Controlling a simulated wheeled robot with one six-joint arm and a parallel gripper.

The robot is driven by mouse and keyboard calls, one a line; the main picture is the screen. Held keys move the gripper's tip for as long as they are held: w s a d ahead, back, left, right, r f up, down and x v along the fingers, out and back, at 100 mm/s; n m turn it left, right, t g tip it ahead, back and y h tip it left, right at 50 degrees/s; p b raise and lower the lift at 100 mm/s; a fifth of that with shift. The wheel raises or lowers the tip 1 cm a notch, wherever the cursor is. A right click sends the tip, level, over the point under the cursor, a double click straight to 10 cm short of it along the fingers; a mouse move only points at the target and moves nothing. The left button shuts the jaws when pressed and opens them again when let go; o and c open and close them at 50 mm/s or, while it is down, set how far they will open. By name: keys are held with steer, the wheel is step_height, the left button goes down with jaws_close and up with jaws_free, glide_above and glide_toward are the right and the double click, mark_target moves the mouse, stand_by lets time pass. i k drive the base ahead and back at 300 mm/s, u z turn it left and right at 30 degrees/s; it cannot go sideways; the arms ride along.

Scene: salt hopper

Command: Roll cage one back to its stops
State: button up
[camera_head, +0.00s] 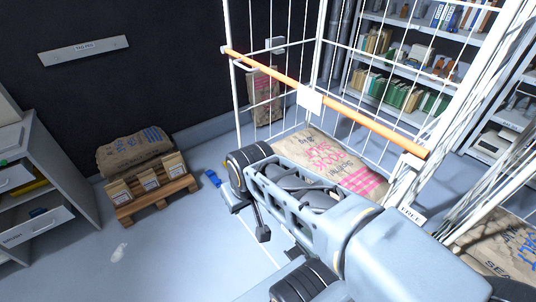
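A white wire roll cage (321,48) with an orange push bar (370,122) stands right of centre. A pale plate (310,99) hangs on the bar; I cannot read a number on it. A printed sack (318,160) with pink lettering lies in the cage. My arm crosses in front of the cage's lower part and hides its wheels. My gripper (250,222) points down low in front of the cage, apart from the orange bar. Its fingers are partly hidden, and I cannot tell their opening. No stops are clearly visible.
A second cage with a salt sack (505,245) stands at lower right, near a "FREE" label (411,215). A pallet (155,197) with sacks stands left, beside a drawer cabinet (40,190). A blue object (213,178) lies near my gripper. Floor at lower left is mostly clear.

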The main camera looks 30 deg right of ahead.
mark_target(309, 146)
steer(key=u, duration=0.3)
steer(key=i, duration=2.25)
steer(key=z, duration=0.6)
